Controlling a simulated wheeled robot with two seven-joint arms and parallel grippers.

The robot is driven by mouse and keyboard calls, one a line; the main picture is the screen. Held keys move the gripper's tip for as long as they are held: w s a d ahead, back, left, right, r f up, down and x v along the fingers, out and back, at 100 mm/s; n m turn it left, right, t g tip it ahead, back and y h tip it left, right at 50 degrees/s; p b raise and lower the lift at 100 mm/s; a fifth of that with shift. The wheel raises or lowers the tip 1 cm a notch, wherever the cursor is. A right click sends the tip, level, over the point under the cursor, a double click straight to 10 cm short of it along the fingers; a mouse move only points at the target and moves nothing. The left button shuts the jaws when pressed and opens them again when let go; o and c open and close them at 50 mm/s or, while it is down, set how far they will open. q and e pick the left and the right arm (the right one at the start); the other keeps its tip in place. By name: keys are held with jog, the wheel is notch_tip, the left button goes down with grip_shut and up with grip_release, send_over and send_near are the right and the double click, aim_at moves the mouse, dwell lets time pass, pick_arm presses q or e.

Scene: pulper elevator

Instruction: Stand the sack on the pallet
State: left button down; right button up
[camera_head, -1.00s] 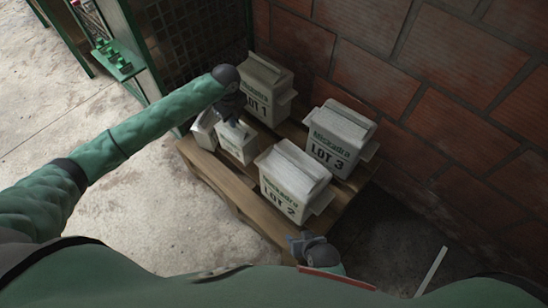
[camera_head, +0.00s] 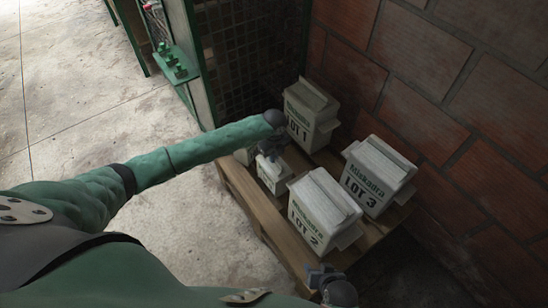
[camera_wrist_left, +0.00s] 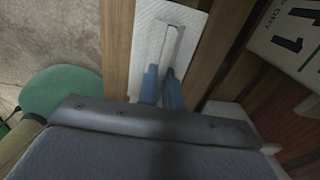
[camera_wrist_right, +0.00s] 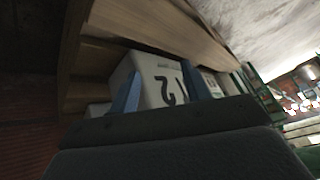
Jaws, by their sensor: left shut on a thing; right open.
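The pallet (camera_head: 242,196) is wooden and stands against the brick wall. A small pale sack (camera_head: 270,180) stands on its left side, partly hidden by my left gripper (camera_head: 272,152). In the left wrist view, my left gripper (camera_wrist_left: 163,85) is shut on the top ridge of this sack (camera_wrist_left: 150,30), which looks roughly upright over the boards. My right gripper (camera_head: 322,277) is open and empty near the pallet's front corner. In the right wrist view, its fingers (camera_wrist_right: 162,92) are apart, with the LOT 2 sack (camera_wrist_right: 155,75) beyond them.
Sacks LOT 1 (camera_head: 311,115), LOT 2 (camera_head: 322,205) and LOT 3 (camera_head: 375,175) stand on the pallet close to the held sack. Another pale piece (camera_head: 245,155) shows behind my left forearm. A green mesh frame (camera_head: 240,60) and brick wall (camera_head: 430,80) bound the back. Concrete floor at left is clear.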

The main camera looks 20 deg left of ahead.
pick_arm(q)
jog(key=shift+f, duration=0.35)
jog(key=c, duration=1.6)
grip_release()
jog(key=shift+f, duration=0.15)
jog(key=shift+o, duration=0.2)
notch_tip(320, 180, up, 12)
